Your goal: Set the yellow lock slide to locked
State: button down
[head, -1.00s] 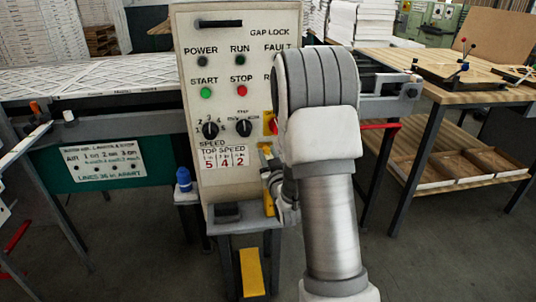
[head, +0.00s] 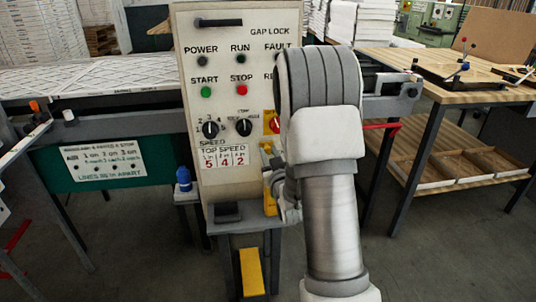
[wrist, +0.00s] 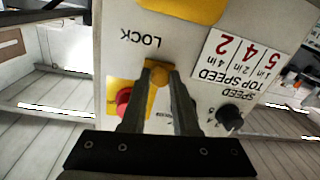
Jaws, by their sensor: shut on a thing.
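The yellow lock slide (wrist: 158,72) is a small yellow piece on the grey control panel (wrist: 270,20), close to the upside-down word LOCK in the wrist view. My gripper (wrist: 157,78) is shut on the slide, one dark finger on each side of it. In the head view the control panel (head: 217,115) stands upright, and my arm covers its right part. A yellow part of the lock area (head: 266,158) shows left of my wrist. My fingertips and the slide's exact position are hard to make out there.
A red knob on a yellow plate (head: 275,124) sits just above the lock area; it also shows beside my finger in the wrist view. Dark dials (head: 210,129) are to the left. A yellow pedal (head: 252,272) stands below, and a wooden table (head: 470,70) at right.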

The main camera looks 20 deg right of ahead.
jog(key=shift+s+d+b, duration=0.25)
jog(key=shift+d+b, duration=0.05)
jog(key=shift+d, duration=0.6)
jog(key=shift+s+d+b, duration=0.25)
jog(key=shift+d+b, duration=0.05)
jog(key=shift+d, duration=0.55)
jog(key=c, duration=0.7)
grip_release()
jog(key=shift+d, duration=0.1)
jog(key=shift+o, duration=0.2)
jog(key=shift+s, duration=0.15)
